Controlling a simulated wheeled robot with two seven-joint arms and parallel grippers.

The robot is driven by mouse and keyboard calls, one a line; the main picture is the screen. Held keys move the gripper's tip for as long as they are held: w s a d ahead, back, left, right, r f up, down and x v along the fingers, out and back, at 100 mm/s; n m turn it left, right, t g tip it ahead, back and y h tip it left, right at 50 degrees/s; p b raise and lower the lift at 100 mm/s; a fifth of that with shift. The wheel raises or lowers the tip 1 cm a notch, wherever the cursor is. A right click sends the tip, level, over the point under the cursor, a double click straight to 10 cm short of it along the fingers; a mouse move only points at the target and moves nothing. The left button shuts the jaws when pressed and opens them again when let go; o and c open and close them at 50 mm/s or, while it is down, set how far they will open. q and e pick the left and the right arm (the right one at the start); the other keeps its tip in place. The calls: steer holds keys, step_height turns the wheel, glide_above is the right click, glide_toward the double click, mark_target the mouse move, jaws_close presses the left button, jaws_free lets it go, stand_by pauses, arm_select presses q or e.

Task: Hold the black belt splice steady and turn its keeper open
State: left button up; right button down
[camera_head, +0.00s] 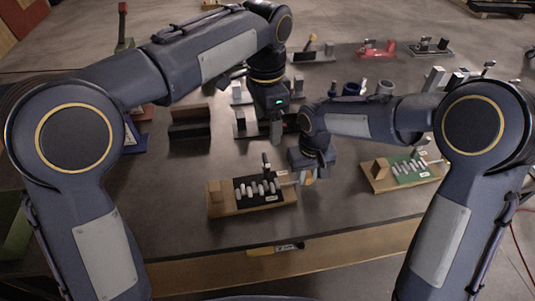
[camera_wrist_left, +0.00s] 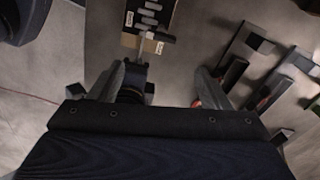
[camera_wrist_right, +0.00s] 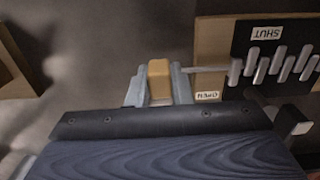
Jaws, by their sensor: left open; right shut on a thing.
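The black belt splice (camera_head: 243,192) with a row of several silver pins lies on a wooden base (camera_head: 215,211) at the front of the table. It also shows in the right wrist view (camera_wrist_right: 240,42), with labels SHUT and OPEN. A grey rod runs from the pins to a tan end block (camera_wrist_right: 158,78), which looks like the keeper's handle. My right gripper (camera_head: 307,177) is shut on that block, one finger on each side. My left gripper (camera_head: 275,136) is open and empty, behind and above the splice, pointing down. In the left wrist view, the splice (camera_wrist_left: 150,12) lies beyond its fingers.
A similar green splice (camera_head: 406,168) on a wooden base stands to the right. A dark block (camera_head: 190,124) stands at the left. Dark fixtures lie under and behind my left gripper. A red fixture (camera_head: 377,48) is at the back. The table's front edge is just before the splice.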

mark_target(267, 159)
arm_select(q)
step_height(267, 159, down, 12)
steer(key=shift+r+m, duration=0.1)
steer(key=shift+m, duration=1)
steer(key=shift+c, duration=0.3)
steer(key=shift+w, duration=0.1)
steer(key=c, duration=0.9)
